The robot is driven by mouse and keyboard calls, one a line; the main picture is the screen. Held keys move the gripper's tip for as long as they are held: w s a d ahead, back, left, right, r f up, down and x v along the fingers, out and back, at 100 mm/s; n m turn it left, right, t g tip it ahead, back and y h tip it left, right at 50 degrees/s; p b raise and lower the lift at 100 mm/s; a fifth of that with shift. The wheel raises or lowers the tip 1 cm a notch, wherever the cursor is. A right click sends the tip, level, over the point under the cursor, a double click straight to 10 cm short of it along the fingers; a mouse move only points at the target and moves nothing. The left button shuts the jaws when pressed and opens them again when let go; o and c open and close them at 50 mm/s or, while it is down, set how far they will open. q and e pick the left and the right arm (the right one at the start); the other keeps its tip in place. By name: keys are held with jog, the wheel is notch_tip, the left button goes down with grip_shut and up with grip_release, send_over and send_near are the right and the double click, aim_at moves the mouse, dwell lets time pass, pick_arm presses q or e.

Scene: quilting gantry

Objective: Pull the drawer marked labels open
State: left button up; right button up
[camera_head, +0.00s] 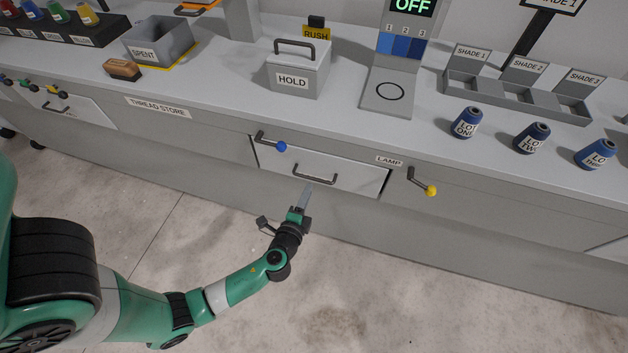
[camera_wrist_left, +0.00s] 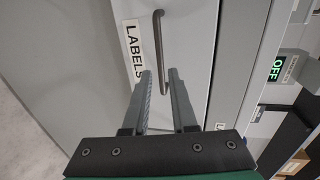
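The labels drawer has a pale front (camera_head: 348,178) in the bench face, below the HOLD box. It seems closed or nearly so. Its bar handle (camera_head: 316,180) is dark grey. In the left wrist view the LABELS tag (camera_wrist_left: 133,50) lies beside the handle (camera_wrist_left: 158,45). My left gripper (camera_head: 305,197) is in front of the drawer, at the handle's lower left. In the left wrist view its two fingers (camera_wrist_left: 159,75) are apart, and the near end of the handle shows between them. Contact with the handle cannot be told. My right gripper is out of view.
A blue-knobbed lever (camera_head: 272,143) sits at the drawer's upper left, and a yellow-knobbed lever (camera_head: 424,183) at its right. The HOLD box (camera_head: 298,70), SPENT bin (camera_head: 158,45) and blue spools (camera_head: 531,138) stand on the bench. The floor before the drawer is clear.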

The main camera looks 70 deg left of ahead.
aim_at(314, 179)
pick_arm(q)
jog(key=b+x, duration=0.1)
jog(key=x, duration=0.6)
grip_shut()
dwell(1.2)
